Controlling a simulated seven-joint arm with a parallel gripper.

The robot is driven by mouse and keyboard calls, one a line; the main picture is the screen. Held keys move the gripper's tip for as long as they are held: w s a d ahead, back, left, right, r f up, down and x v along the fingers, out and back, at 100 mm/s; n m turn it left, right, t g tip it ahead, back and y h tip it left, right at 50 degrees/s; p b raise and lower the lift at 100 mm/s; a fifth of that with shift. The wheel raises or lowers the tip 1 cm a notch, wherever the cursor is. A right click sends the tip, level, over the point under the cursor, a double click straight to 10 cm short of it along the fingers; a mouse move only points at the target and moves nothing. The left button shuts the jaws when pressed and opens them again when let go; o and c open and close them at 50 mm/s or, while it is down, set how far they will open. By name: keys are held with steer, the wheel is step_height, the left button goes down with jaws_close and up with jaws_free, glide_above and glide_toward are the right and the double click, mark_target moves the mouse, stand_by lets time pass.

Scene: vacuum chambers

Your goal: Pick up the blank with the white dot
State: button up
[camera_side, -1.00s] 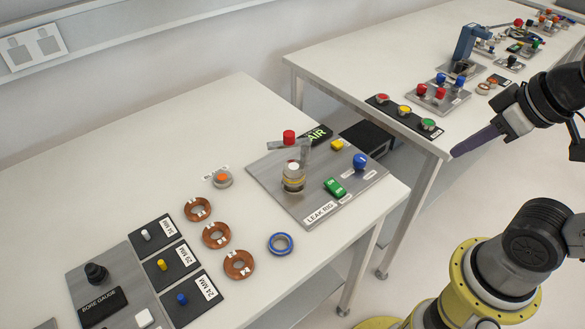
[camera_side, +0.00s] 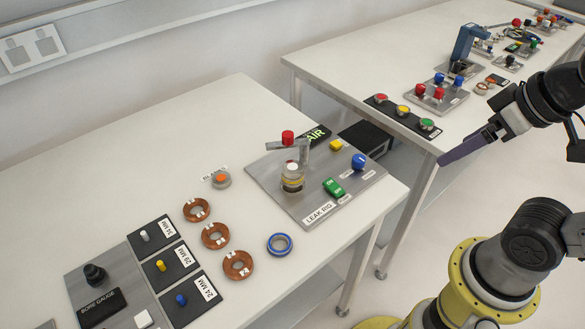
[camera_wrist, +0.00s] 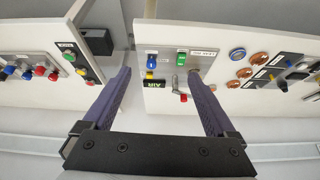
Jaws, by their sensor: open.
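No blank with a white dot can be told for certain. A grey disc with an orange top (camera_side: 221,180) lies by a label reading "BLANKS" on the near bench. A round piece with a white top (camera_side: 292,169) sits on the leak rig plate (camera_side: 262,170); whether it is a blank is unclear. My gripper (camera_side: 442,162) is open and empty, with long purple fingers. In the side view it is at the right, well away from both pieces, near the far bench's corner. In the wrist view the fingers are spread apart (camera_wrist: 159,72), with nothing between them but the background.
Several copper rings (camera_side: 214,236) with white marks and a blue-rimmed ring (camera_side: 280,244) lie on the near bench. Black gauge pads (camera_side: 168,264) are at left. The leak rig has a red knob (camera_side: 288,137). A button strip (camera_side: 403,114) lies along the far bench's edge.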

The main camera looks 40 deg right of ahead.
steer(key=w+a+r+m+g, duration=0.25)
steer(key=w+r+m, duration=0.8)
steer(key=m, duration=0.55)
steer(key=m+g, duration=0.3)
steer(key=m, duration=0.1)
glide_above(293, 167)
steer(key=f, duration=2)
steer(key=shift+w+d+f, duration=0.1)
steer(key=shift+w, duration=0.25)
steer(key=shift+s+f, duration=0.15)
steer(key=shift+f, duration=1.3)
steer(key=shift+s+f, duration=0.1)
steer(key=shift+f, duration=1.35)
